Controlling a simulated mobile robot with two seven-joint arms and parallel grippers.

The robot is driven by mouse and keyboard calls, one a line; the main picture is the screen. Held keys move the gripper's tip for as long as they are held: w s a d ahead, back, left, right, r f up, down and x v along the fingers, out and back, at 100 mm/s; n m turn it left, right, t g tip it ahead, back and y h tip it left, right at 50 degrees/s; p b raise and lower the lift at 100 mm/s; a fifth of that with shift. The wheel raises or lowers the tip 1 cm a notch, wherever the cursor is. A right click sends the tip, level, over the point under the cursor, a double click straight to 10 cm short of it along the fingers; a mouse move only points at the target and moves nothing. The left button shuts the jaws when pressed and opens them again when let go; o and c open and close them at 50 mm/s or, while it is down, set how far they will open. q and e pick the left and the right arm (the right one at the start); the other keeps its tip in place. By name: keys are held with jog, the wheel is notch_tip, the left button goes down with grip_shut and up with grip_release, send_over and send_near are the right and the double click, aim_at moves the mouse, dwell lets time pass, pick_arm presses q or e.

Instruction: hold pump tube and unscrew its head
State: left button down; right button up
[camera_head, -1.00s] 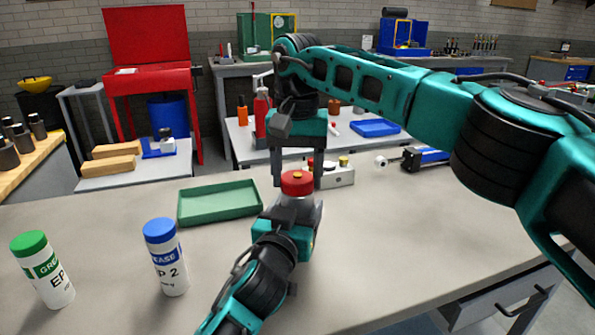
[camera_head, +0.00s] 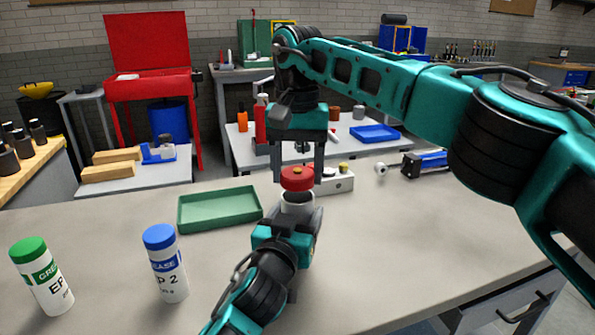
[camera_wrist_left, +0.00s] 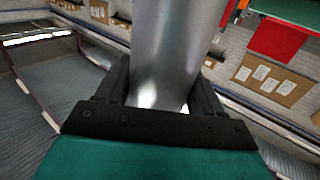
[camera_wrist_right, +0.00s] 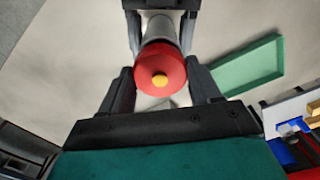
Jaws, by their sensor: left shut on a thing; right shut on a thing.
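The pump tube (camera_head: 297,208) is a grey metal cylinder standing upright over the table, and it fills the middle of the left wrist view (camera_wrist_left: 175,50). My left gripper (camera_head: 300,222) is shut around it from the near side. The pump head (camera_head: 297,178) is a red cap with a yellow centre. My right gripper (camera_head: 298,172) points down from above and is shut on the red head, which also shows between its fingers in the right wrist view (camera_wrist_right: 160,72). The head sits above the tube, with a dark opening visible at the tube's top below it.
A green tray (camera_head: 220,207) lies left of the tube. A blue-capped grease cartridge (camera_head: 166,265) and a green-capped one (camera_head: 42,277) stand at the front left. A small grey block (camera_head: 338,181) and a blue device (camera_head: 425,163) lie behind. The table's right side is clear.

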aim_at(297, 169)
jog(key=shift+r, duration=2.05)
pick_arm(q)
jog(key=shift+c, duration=0.3)
grip_release()
jog(key=shift+s, duration=0.1)
jog(key=v, duration=1.2)
jog(key=shift+p, duration=0.3)
pick_arm(e)
jog(key=shift+r, duration=0.3)
